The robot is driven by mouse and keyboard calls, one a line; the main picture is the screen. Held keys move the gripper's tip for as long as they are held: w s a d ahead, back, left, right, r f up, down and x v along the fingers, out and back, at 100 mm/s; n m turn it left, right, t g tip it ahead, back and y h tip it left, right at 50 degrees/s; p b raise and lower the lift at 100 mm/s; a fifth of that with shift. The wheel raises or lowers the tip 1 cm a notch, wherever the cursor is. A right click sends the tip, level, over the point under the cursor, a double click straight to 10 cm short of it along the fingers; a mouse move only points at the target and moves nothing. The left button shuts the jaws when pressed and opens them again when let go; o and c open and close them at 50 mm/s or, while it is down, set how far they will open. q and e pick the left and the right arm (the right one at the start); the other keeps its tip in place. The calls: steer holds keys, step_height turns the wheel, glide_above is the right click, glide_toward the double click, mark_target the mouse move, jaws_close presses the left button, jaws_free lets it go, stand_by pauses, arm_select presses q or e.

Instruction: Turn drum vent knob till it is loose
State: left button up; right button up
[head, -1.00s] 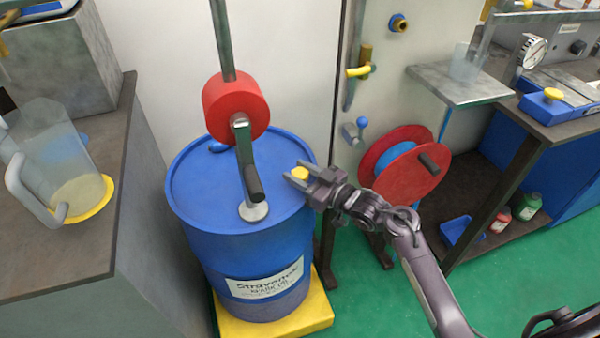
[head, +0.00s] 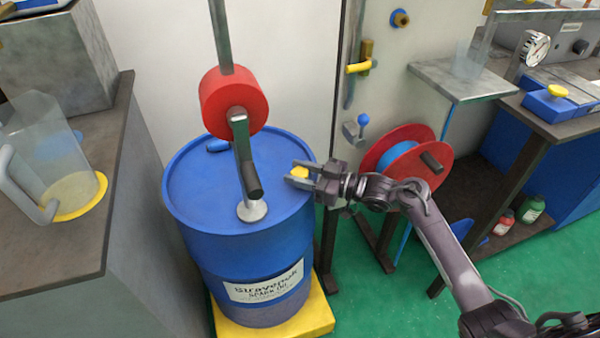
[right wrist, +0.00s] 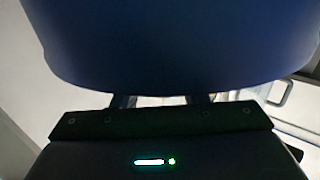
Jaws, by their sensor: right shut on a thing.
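The blue drum (head: 240,225) stands upright with a label on its front. The yellow vent knob (head: 300,172) is at the right side of its lid. My right gripper (head: 298,176) reaches in from the right, with its fingers on either side of the knob, shut on it. In the right wrist view the blue drum (right wrist: 170,45) fills the upper part; the fingers show only in part below it and the knob is hidden. My left gripper is not in view.
A crank pump with a red body (head: 234,100) rises from the lid, left of my gripper. A red and blue reel (head: 405,160) stands behind my right arm. A bench with a clear jug (head: 50,150) is at the left. The drum rests on a yellow base (head: 315,318).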

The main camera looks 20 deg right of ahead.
mark_target(300, 172)
steer(key=o, duration=0.9)
steer(key=shift+r, duration=0.1)
steer(key=shift+r, duration=0.25)
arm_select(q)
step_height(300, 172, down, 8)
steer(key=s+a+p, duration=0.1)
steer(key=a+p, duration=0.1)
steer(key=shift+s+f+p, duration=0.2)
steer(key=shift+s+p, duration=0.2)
arm_select(e)
step_height(300, 172, up, 19)
steer(key=shift+r, duration=0.15)
steer(key=shift+o, duration=0.3)
